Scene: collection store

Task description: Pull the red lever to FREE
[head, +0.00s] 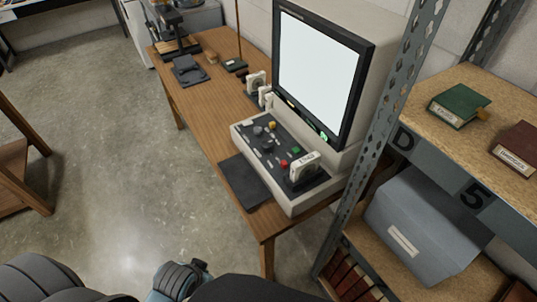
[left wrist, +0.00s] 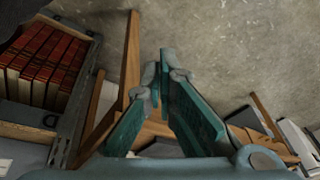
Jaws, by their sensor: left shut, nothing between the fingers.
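No red lever with a FREE mark can be made out. In the head view a control console (head: 258,135) with several knobs and buttons stands on a wooden desk, and a small red control (head: 284,163) sits on its panel. I cannot tell whether that control is a lever. A white tag or dial (head: 304,166) with unreadable print stands beside it. My left gripper (left wrist: 162,82) shows in the left wrist view, its teal fingers shut and empty over the floor. It touches nothing that I can see. My right gripper is not in view.
A large monitor (head: 318,75) stands behind the console. A dark mat (head: 245,182) lies at the desk's front edge. A metal shelf post (head: 385,130) rises close on the right, by a grey box (head: 425,225). Concrete floor (head: 110,150) is open at left.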

